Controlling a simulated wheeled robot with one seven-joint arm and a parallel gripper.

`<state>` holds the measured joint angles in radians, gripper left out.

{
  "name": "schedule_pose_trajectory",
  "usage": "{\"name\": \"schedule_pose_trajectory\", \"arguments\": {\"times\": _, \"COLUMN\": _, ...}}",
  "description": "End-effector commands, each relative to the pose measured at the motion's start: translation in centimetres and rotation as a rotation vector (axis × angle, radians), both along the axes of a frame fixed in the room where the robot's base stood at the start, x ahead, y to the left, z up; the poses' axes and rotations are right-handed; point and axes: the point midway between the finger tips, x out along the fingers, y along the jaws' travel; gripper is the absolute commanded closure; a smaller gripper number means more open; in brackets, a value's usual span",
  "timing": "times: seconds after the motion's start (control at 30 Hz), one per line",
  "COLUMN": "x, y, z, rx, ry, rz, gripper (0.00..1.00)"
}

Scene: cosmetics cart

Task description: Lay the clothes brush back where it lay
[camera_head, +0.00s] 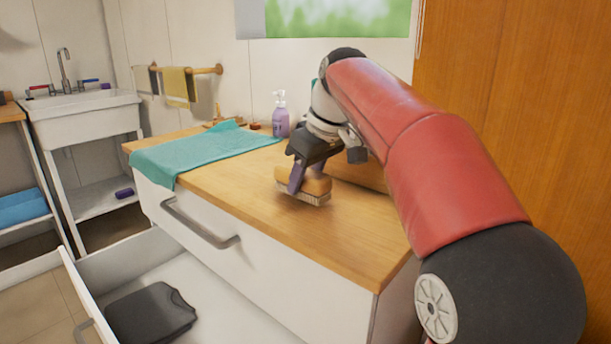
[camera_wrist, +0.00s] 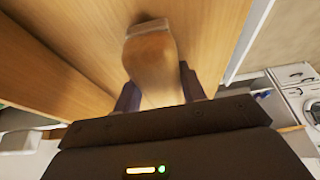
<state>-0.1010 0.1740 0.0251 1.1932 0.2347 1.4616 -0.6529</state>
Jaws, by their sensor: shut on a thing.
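The clothes brush (camera_head: 317,187) has a wooden back and pale bristles that face down. My gripper (camera_head: 299,181) is shut on it, over the wooden top of the cart (camera_head: 290,224). The brush is at or just above the wood; I cannot tell whether the bristles touch. In the wrist view the brush's wooden body (camera_wrist: 152,62) points away between my two fingers (camera_wrist: 160,92). Part of the brush is hidden behind my fingers.
A teal towel (camera_head: 195,152) covers the top's left part. A purple pump bottle (camera_head: 280,116) stands at the back. A wooden box-like thing (camera_head: 358,170) is partly behind my arm. An open drawer below holds a dark folded item (camera_head: 150,312). The top's front right is clear.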

Motion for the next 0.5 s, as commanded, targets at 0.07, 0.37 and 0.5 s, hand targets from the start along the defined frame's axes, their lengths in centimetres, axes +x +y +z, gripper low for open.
{"name": "schedule_pose_trajectory", "arguments": {"times": 0.07, "x": 0.0, "y": 0.0, "z": -0.2, "rx": 0.001, "ry": -0.001, "rz": 0.0, "gripper": 0.77}}
{"name": "schedule_pose_trajectory", "arguments": {"times": 0.37, "x": -0.01, "y": -0.01, "z": -0.81, "rx": 0.001, "ry": -0.001, "rz": 0.0, "gripper": 0.77}}
{"name": "schedule_pose_trajectory", "arguments": {"times": 0.5, "x": -0.01, "y": -0.01, "z": -1.1, "rx": 0.001, "ry": -0.001, "rz": 0.0, "gripper": 0.77}}
